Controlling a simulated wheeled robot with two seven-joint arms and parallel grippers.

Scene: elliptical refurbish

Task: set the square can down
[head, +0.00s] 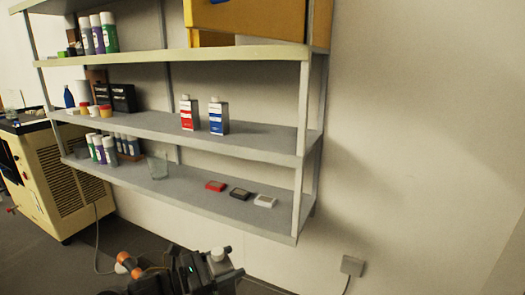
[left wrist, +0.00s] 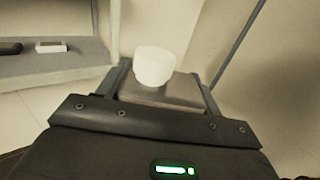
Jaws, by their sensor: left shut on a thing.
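My left gripper (head: 217,262) is low in the head view, in front of and below the shelf unit. In the left wrist view its two fingers (left wrist: 165,88) are shut on a square can (left wrist: 178,92) with a greyish body and a round white cap. The can's white cap also shows in the head view; the fingers and hand hide most of its body. Two similar cans with white caps, one red and white (head: 187,114) and one blue and white (head: 218,117), stand upright on the middle shelf. My right gripper is not in view.
The shelf unit's bottom board (head: 190,197) holds small red (head: 215,186), black (head: 240,194) and white (head: 264,201) boxes and a clear glass (head: 157,167). Spray cans (head: 103,149) stand at its left. The middle board is clear right of the blue can. A cream machine (head: 58,185) stands left.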

